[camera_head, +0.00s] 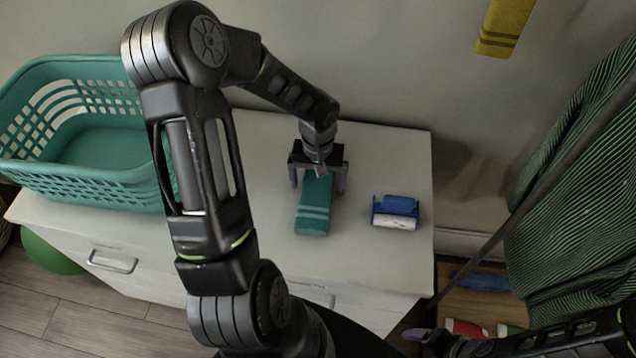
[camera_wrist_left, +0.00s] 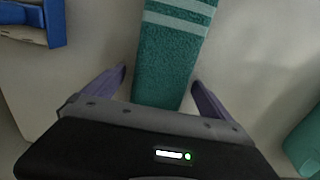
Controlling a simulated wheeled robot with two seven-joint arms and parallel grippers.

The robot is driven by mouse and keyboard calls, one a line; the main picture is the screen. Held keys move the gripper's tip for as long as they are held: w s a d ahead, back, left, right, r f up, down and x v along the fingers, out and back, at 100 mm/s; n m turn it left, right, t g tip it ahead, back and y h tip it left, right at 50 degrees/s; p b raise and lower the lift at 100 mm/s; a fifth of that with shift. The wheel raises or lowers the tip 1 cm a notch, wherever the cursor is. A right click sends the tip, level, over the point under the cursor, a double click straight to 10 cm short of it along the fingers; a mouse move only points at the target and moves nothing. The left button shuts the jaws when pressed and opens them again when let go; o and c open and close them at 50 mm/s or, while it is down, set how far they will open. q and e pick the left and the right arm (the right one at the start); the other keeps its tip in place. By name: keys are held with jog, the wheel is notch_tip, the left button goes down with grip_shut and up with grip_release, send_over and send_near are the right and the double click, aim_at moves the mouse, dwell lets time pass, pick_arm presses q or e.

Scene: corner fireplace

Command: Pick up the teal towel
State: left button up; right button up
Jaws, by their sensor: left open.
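The teal towel (camera_head: 314,207) lies folded in a long narrow shape on the white cabinet top, with pale stripes across it. It also shows in the left wrist view (camera_wrist_left: 168,60). My left gripper (camera_head: 318,185) is open over the towel's far end. In the left wrist view its two purple fingers (camera_wrist_left: 158,82) stand one on each side of the towel, with a gap to it. My right arm shows at the lower right, and its gripper (camera_head: 416,335) is partly in view there; I cannot tell how its jaws stand.
A teal plastic basket (camera_head: 95,188) stands on the left of the white cabinet (camera_head: 375,270). A blue holder (camera_head: 396,212) with a blue and a white roll sits right of the towel. A yellow towel (camera_head: 503,27) hangs on the wall. Green striped cloth (camera_head: 585,190) is at the right.

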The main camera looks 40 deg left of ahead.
aim_at(318, 181)
pick_arm(q)
jog(key=shift+c, duration=0.3)
jog(key=c, duration=1.6)
jog(key=shift+o, duration=0.2)
notch_tip(318, 181, up, 10)
jog(key=shift+r+b, duration=0.1)
jog(key=shift+b, duration=0.5)
